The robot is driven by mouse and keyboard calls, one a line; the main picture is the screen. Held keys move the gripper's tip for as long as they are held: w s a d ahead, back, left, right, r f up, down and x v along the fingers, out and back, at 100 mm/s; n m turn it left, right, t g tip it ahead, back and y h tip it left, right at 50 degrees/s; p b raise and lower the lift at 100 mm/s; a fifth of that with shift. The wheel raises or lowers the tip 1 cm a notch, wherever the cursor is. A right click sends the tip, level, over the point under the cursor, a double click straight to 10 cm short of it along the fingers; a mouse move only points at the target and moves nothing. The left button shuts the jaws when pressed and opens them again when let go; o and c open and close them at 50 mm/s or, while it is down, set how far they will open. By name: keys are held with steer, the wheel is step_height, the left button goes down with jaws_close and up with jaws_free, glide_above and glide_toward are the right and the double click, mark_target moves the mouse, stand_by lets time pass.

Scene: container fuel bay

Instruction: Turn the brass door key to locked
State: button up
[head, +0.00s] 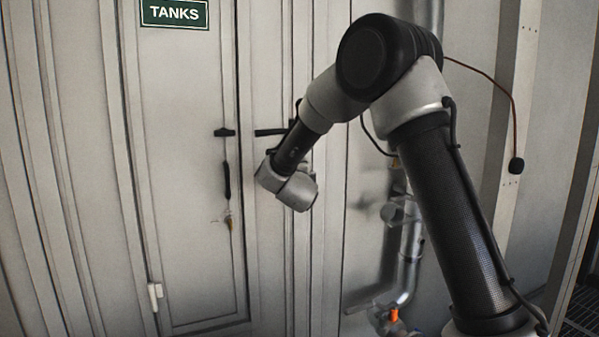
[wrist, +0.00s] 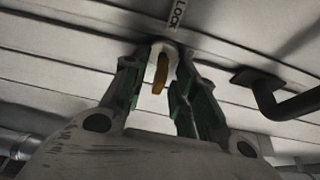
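The brass door key (wrist: 161,75) shows in the wrist view, edge-on, in a pale lock plate (wrist: 168,52) on the panel. A label reading LOCK (wrist: 178,14) sits beside the plate. My gripper (wrist: 162,85) has its two green-padded fingers on either side of the key. Gaps show between the key and the fingers, wider on the right, so it looks open and not clamped.
A dark handle (wrist: 275,95) stands out right of my gripper in the wrist view. The head view shows a door with a TANKS sign (head: 174,12), a black latch (head: 224,132), a hanging dark strap-like piece (head: 227,181), and pipework (head: 410,245) at right.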

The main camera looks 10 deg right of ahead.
steer(key=shift+s, duration=0.15)
steer(key=v, duration=1.1)
steer(key=shift+s, duration=0.35)
